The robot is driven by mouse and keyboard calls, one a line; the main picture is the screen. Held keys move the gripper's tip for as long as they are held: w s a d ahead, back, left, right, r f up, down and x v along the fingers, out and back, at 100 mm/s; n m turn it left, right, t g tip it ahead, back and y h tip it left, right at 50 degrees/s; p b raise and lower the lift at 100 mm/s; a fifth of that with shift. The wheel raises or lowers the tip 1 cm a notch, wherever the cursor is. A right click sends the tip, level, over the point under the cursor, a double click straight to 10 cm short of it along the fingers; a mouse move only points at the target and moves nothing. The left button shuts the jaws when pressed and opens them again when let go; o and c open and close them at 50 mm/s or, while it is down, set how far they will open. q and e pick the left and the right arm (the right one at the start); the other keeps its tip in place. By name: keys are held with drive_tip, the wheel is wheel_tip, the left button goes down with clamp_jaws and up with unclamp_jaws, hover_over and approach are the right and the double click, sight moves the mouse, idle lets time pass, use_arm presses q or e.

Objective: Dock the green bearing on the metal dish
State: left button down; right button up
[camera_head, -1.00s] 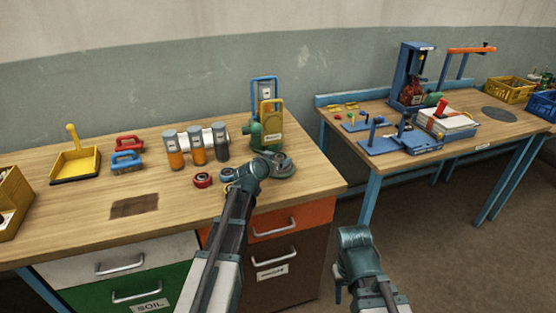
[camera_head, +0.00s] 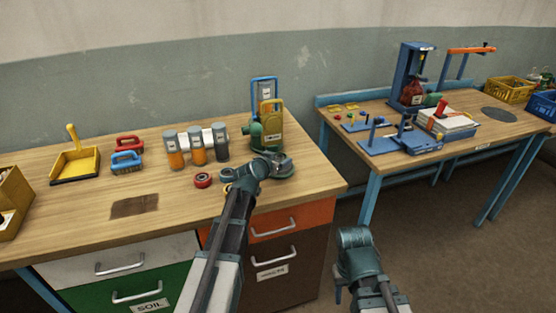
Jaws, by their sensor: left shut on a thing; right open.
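My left gripper (camera_head: 270,161) is over the right part of the left bench, shut, at the metal dish (camera_head: 286,172). The dish is round and grey-green, near the bench's front right corner. The gripper hides most of what it holds, which appears to be the green bearing. I cannot tell whether the bearing touches the dish. My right gripper (camera_head: 353,237) is open and empty, low in front of the gap between the benches, away from the dish.
A red bearing (camera_head: 202,180) and another small ring (camera_head: 227,175) lie left of my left gripper. Several capped jars (camera_head: 197,147) stand behind the red bearing.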

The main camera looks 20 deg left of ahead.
use_arm(q)
drive_tip(key=shift+f+b, duration=0.55)
drive_tip(key=shift+b, duration=0.05)
drive_tip(key=shift+c, duration=0.9)
unclamp_jaws()
drive_tip(key=shift+s, duration=0.1)
drive_tip(key=shift+p+v, duration=2.15)
drive_tip(key=shift+v, duration=3.35)
drive_tip(key=shift+f, duration=0.1)
drive_tip(key=shift+d, duration=0.15)
